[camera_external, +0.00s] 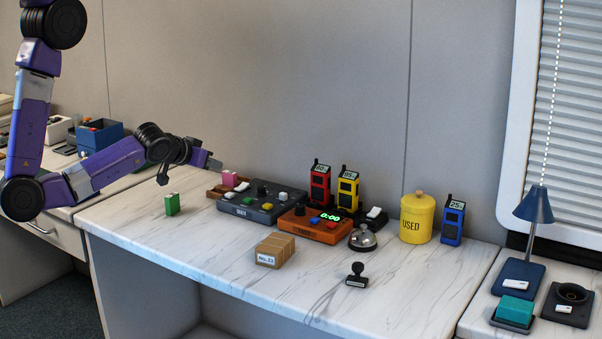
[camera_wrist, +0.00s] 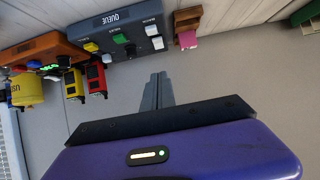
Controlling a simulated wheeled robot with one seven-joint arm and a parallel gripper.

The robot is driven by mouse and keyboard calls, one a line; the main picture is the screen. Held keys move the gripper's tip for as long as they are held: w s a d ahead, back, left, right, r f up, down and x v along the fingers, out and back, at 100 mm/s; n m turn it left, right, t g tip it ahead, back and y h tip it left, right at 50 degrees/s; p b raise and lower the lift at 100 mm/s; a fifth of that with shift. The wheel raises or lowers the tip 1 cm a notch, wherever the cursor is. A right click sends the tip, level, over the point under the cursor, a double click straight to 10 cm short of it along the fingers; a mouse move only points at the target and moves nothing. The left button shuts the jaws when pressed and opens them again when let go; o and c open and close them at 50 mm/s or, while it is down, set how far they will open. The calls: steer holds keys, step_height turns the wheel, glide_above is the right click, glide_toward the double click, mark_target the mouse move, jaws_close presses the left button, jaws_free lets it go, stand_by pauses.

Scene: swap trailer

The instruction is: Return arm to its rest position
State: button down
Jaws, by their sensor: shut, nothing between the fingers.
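My purple arm reaches in from the left in the external view and is bent at the elbow. My gripper (camera_external: 215,164) is above the left part of the marble-topped desk (camera_external: 215,268), close to the pink block (camera_external: 230,179). In the wrist view my gripper (camera_wrist: 159,76) shows its two grey fingers together, with nothing between them. That view looks toward the wall, and the desk items appear upside down along its top.
A dark button box (camera_external: 262,202), an orange timer box (camera_external: 315,224), a bell (camera_external: 362,238), and a yellow canister (camera_external: 416,218) stand on the desk. A green block (camera_external: 172,204) stands left, a carton (camera_external: 275,250) in front. The desk's front is mostly clear.

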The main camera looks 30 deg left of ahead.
steer(key=s+r+m+t+h, duration=0.2)
steer(key=s+r+t, duration=0.1)
steer(key=r, duration=0.4)
steer(key=s+a+r+n+y, duration=0.1)
steer(key=s+a, duration=0.5)
steer(key=s, duration=0.3)
steer(key=s+a+r+n+y, duration=0.1)
steer(key=s+a, duration=0.5)
steer(key=s, duration=0.4)
steer(key=shift+d, duration=0.1)
stand_by(1.8)
